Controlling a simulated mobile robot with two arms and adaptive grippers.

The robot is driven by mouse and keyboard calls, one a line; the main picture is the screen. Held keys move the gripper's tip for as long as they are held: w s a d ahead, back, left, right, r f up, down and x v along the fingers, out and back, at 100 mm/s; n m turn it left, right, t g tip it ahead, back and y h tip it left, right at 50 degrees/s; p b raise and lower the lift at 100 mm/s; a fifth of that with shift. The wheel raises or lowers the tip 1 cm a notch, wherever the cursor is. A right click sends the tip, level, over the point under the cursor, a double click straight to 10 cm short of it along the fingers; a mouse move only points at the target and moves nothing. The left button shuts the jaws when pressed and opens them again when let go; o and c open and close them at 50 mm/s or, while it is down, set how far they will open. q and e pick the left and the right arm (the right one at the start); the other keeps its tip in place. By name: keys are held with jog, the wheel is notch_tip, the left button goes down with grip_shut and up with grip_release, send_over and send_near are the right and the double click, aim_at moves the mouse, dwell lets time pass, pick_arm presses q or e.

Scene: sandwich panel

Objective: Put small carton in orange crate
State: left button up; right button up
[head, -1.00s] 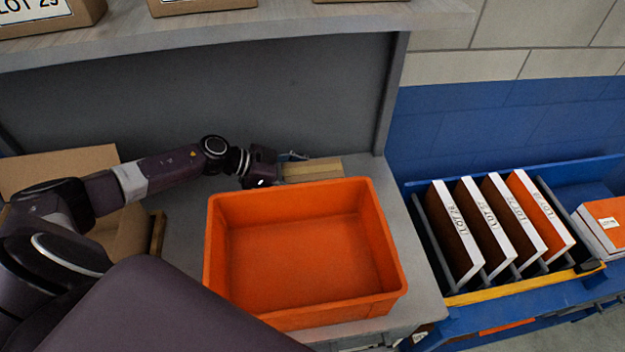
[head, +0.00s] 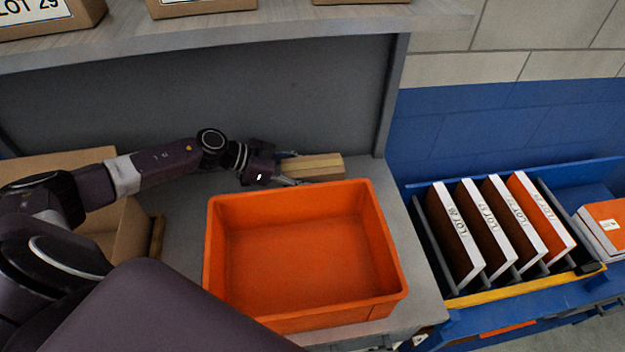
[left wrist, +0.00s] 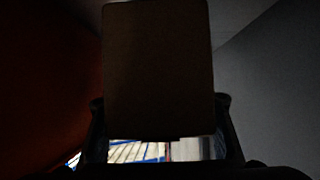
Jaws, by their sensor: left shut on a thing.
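The small carton (head: 314,167) is a tan box behind the orange crate's back rim in the head view. My left gripper (head: 288,168) is shut on its left end. In the left wrist view the carton (left wrist: 158,70) is a dark brown block filling the middle, between the fingers. The orange crate (head: 393,235) is open and empty on the grey bench. The carton is outside it, close to the far wall; I cannot tell whether it touches the bench. My right gripper is not in view.
A grey panel (head: 200,95) rises behind the bench, with a shelf (head: 270,30) of boxes above. An open cardboard box (head: 128,230) is at left. A blue rack (head: 500,290) of upright LOT-labelled items stands at right.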

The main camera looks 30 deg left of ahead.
pick_arm(q)
notch_tip(320, 180, up, 18)
jog(key=b, duration=0.1)
jog(key=shift+f, duration=0.2)
jog(key=shift+s, duration=0.1)
